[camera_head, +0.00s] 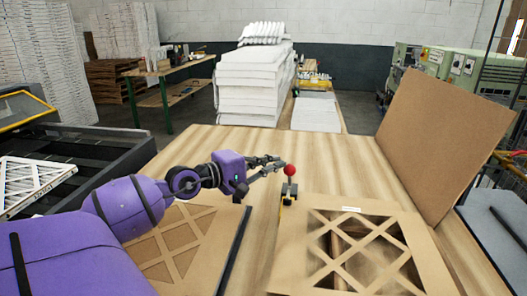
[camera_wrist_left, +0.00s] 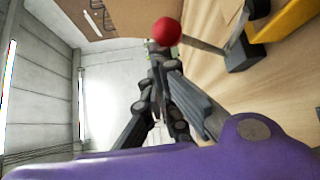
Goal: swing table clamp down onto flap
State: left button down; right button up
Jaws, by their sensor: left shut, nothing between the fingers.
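The table clamp (camera_head: 288,193) stands on the wooden table at the back left corner of the lattice-windowed cardboard panel (camera_head: 290,235). Its red ball knob (camera_head: 289,170) sits on top of a short dark stem that looks upright. My left gripper (camera_head: 281,163) is shut and empty, its fingertips close beside the knob. In the left wrist view the knob (camera_wrist_left: 167,31) shows just past my left fingertips (camera_wrist_left: 156,50); I cannot tell whether they touch. The clamp's yellow part (camera_wrist_left: 285,18) is at that view's upper right. My right gripper is not in view.
A large plain cardboard panel (camera_head: 440,140) stands tilted up at the right. Another lattice cardboard piece (camera_head: 182,245) lies under my left arm, with a dark strip (camera_head: 235,250) along its right edge. The wooden table (camera_head: 330,155) is clear behind the clamp.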

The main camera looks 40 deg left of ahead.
pick_arm(q)
jog(key=v, duration=1.1)
jog(key=shift+s, duration=0.4)
